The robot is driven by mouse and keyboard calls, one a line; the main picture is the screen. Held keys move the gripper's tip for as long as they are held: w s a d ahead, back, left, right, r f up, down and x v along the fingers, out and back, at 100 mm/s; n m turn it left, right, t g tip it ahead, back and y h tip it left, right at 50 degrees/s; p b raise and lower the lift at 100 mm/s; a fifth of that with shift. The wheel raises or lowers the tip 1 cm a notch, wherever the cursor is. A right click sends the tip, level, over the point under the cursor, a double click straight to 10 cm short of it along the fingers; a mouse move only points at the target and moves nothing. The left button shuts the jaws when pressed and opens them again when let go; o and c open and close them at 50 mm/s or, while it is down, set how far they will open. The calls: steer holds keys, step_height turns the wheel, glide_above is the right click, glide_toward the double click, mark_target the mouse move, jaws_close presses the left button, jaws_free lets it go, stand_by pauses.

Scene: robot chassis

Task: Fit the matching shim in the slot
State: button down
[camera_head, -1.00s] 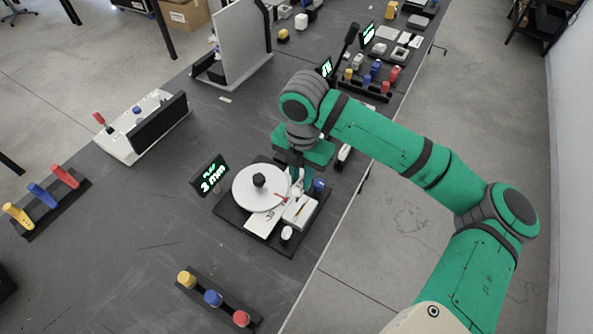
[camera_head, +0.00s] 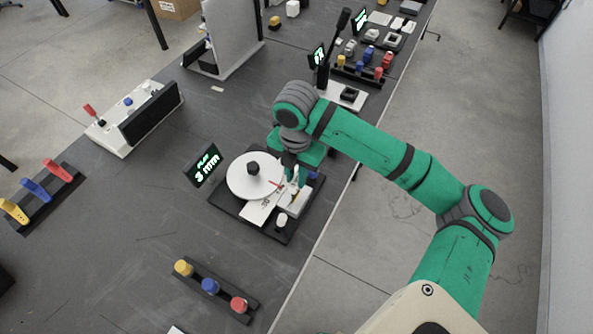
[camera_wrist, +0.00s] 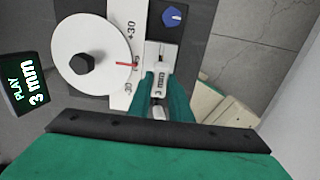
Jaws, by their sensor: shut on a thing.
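My gripper (camera_wrist: 163,92) is shut on a small white shim (camera_wrist: 159,84) marked "3 mm", seen between the teal fingers in the wrist view. The shim points at a pale block (camera_wrist: 161,54) on the dark base plate; the slot itself is too small to make out, and I cannot tell whether the shim is in it. A display (camera_wrist: 25,84) reads "PLAY 3 mm". In the head view, my gripper (camera_head: 294,178) is low over the right side of the fixture, beside the white disc (camera_head: 240,182), and hides part of the block.
The disc has a black knob (camera_wrist: 84,64) and a scale with a red pointer (camera_wrist: 127,64). A blue knob (camera_wrist: 172,18) and a white knob (camera_head: 282,220) stand on the plate. A rack of coloured handles (camera_head: 211,287) is nearer me. The table's right edge is close.

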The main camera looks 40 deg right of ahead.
steer(key=shift+f, duration=0.4)
steer(key=shift+w+f, duration=0.1)
steer(key=shift+f, duration=0.2)
stand_by(1.7)
steer(key=shift+w+f, duration=0.1)
steer(key=shift+s+d+f, duration=0.15)
steer(key=shift+s, duration=0.1)
steer(key=shift+w+a, duration=0.15)
steer(key=shift+a, duration=0.15)
steer(key=shift+r, duration=0.25)
steer(key=shift+d, duration=0.15)
stand_by(0.6)
stand_by(0.5)
